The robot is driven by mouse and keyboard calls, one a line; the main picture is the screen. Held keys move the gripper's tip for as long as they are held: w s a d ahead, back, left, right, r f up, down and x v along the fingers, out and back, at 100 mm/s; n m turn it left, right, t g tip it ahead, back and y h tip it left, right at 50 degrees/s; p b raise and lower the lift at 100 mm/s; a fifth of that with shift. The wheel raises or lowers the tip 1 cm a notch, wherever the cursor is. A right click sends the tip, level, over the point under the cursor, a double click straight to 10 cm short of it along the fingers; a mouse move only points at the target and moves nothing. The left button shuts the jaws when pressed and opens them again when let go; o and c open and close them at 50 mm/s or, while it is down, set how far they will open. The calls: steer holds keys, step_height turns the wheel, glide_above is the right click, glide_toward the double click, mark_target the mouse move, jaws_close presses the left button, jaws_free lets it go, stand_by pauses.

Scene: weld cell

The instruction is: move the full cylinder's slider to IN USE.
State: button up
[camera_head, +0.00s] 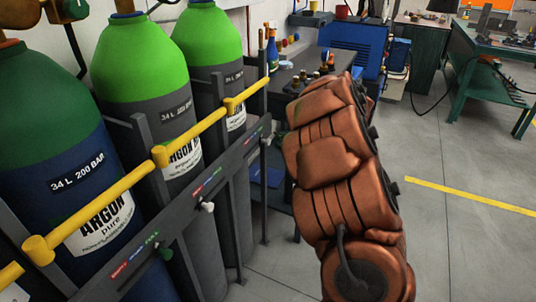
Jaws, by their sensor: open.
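Three argon cylinders stand in a rack at the left: a near one with dark green shoulder and blue body (45,150), a middle one (145,75) and a far one (208,42), both bright green over grey. A slanted dark rail (185,214) crosses before them, with small red, blue and green labels. A green slider knob (166,253) sits near the green FULL end of the nearest label. A white slider knob (207,207) sits below the middle label. The far slider's position is unclear. My copper arm reaches up right of the rail; my gripper is not visible.
Yellow bars (105,207) run across the cylinders above the rail. Behind my arm stand a dark bench (290,78) with bottles and a blue machine (352,48). A green table (487,62) is at the far right. Grey floor (455,240) at the right is clear.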

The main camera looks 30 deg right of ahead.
steer(key=a+f+n+y+b, duration=0.35)
steer(key=f+y, duration=0.35)
steer(key=f, duration=0.5)
steer(key=y+b, duration=0.3)
steer(key=y, duration=0.2)
glide_toward(268, 142)
steer(key=w, duration=0.3)
steer(key=shift+n+g, duration=0.3)
steer(key=shift+n, duration=0.05)
steer(key=shift+b+x, duration=0.95)
steer(key=shift+x, duration=3)
steer(key=shift+s+a, duration=0.15)
jaws_close()
